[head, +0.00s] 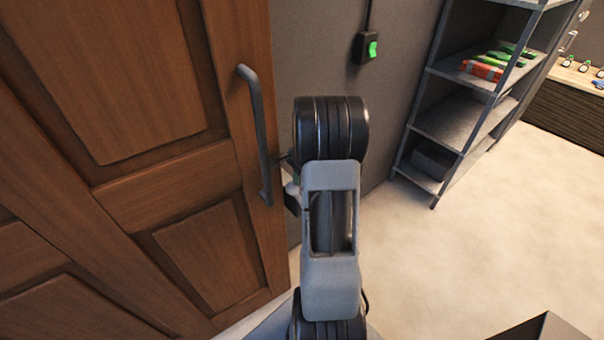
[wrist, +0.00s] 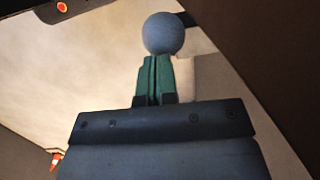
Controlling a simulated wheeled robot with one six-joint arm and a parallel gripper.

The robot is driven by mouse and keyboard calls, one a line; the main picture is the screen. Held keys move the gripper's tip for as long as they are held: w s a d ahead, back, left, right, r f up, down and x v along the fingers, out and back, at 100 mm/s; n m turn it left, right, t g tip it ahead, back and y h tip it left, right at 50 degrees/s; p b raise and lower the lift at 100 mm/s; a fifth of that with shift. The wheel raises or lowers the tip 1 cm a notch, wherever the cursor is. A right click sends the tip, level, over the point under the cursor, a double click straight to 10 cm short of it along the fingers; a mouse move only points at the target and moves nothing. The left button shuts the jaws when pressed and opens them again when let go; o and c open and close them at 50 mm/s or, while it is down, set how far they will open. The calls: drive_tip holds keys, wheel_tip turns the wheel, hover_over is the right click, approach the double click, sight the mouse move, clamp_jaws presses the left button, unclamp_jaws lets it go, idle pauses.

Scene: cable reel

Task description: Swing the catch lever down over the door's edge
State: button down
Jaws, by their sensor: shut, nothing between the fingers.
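The brown panelled door (head: 150,150) fills the left of the head view, with a grey bar handle (head: 257,135) near its right edge. Its dark face shows along the right of the wrist view (wrist: 275,65). In the wrist view, my gripper (wrist: 154,62) has its green fingers together with nothing between them. A blue-grey ball knob (wrist: 163,33), apparently the end of the catch lever, sits right at the fingertips; I cannot tell whether they touch. A dark piece shows behind the knob. In the head view my arm hides most of the gripper and the catch beside the door's edge.
A black switch box (head: 366,48) with a green rocker hangs on the grey wall. A metal shelf unit (head: 455,115) stands right of it, holding red and green items. Pale floor (head: 440,255) is open at the right. A counter (head: 575,105) is at far right.

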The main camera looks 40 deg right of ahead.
drive_tip(key=s+d+r+p, duration=0.1)
drive_tip(key=d+r, duration=0.3)
drive_tip(key=r, duration=0.8)
drive_tip(key=shift+s, duration=0.3)
